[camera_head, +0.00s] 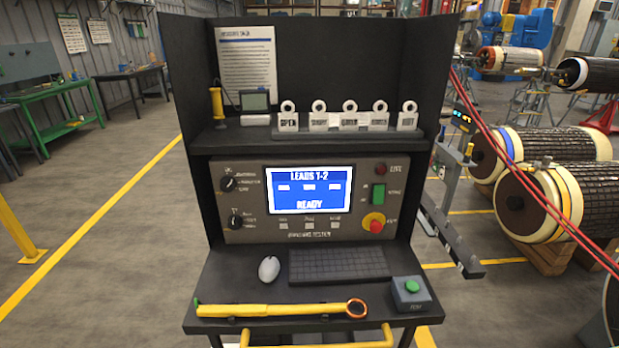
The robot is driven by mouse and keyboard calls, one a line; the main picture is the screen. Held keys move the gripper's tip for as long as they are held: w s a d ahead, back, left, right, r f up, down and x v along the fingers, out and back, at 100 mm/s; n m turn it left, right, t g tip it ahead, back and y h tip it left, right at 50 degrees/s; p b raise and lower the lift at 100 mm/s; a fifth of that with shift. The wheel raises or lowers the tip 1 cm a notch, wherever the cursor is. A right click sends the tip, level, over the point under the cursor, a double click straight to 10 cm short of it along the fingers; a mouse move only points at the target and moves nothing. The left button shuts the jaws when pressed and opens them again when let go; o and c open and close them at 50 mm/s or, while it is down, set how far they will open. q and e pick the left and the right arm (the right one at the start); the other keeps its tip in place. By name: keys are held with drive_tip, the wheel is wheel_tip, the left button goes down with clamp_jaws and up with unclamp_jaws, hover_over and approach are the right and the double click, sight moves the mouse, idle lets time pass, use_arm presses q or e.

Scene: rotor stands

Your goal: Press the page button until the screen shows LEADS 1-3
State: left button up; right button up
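The tester's screen (310,190) is lit blue and reads LEADS 1-2 at the top and READY at the bottom, with three small boxes between. It sits in the grey tester panel (255,236). Under the screen is a row of three small pale buttons or labels: left (283,225), middle (309,225) and right (335,225). Their lettering is too small to read, so I cannot tell which is the page button. Neither of my grippers is in view, and nothing blocks the panel.
The panel also has two black knobs (228,184), a green switch (378,194) and a red stop button (375,226). On the shelf below lie a mouse (269,269), keyboard (338,265), green-button box (411,292) and yellow rod (270,310). Red cables (520,185) hang at right.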

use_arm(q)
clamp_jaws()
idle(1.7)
